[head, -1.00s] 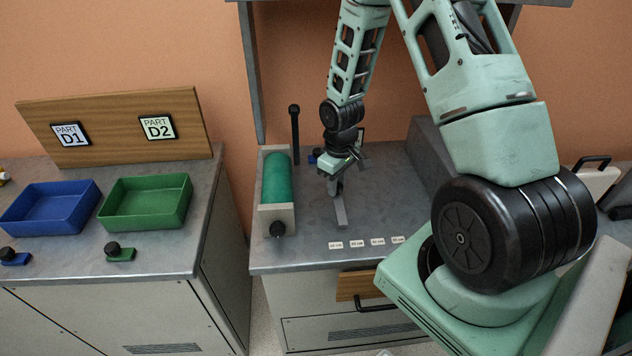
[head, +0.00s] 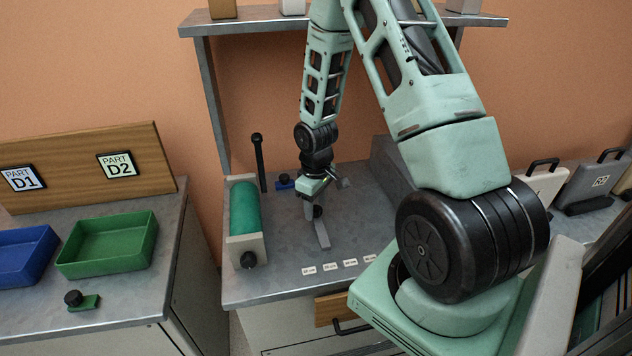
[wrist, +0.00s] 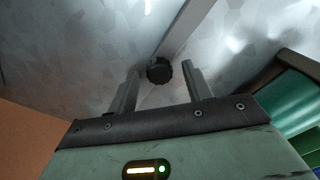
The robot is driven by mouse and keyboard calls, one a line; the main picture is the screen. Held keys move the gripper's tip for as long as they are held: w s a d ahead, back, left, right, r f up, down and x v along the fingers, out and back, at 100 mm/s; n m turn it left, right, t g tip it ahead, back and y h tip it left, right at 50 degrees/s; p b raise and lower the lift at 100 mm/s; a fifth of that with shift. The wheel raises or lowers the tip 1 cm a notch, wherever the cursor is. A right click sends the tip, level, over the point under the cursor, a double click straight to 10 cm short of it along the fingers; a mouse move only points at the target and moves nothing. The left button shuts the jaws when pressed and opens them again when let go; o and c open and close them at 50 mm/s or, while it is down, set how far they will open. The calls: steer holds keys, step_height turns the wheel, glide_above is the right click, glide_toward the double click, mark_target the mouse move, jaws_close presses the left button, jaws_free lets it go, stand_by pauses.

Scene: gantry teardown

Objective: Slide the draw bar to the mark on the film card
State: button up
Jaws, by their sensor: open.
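The draw bar (head: 321,233) is a narrow grey strip lying on the grey bench, with a black knob (head: 318,212). My gripper (head: 311,208) is over the knob end of the bar. In the wrist view my gripper (wrist: 160,67) is open, with one finger on each side of the black knob (wrist: 158,72); whether they touch it I cannot tell. The bar (wrist: 188,28) runs up and right from there. Small white cm labels (head: 330,265) lie in a row near the bench's front edge. Their numbers are too small to read, and I cannot make out a film card.
A green roll (head: 244,208) in a pale holder stands left of the bar. A black upright post (head: 258,160) and a blue piece with a black knob (head: 285,181) are behind. A shelf (head: 250,25) hangs above. Blue and green trays (head: 110,245) are on the left bench.

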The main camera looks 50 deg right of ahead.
mark_target(316, 208)
step_height(316, 208, up, 17)
stand_by(0.4)
steer(key=shift+f, duration=0.1)
stand_by(0.4)
steer(key=s+a+r+n, duration=0.1)
steer(key=s+a+r, duration=0.1)
steer(key=a, duration=0.8)
steer(key=s+a+r+n, duration=0.2)
steer(key=a, duration=0.7)
steer(key=s+a+r+n, duration=0.1)
steer(key=s+a+n, duration=0.1)
steer(key=s+a, duration=1.1)
steer(key=shift+s+a+r+y, duration=0.15)
steer(key=shift+s+a+y, duration=0.15)
steer(key=shift+s, duration=0.7)
steer(key=shift+w, duration=0.1)
steer(key=shift+c, duration=0.2)
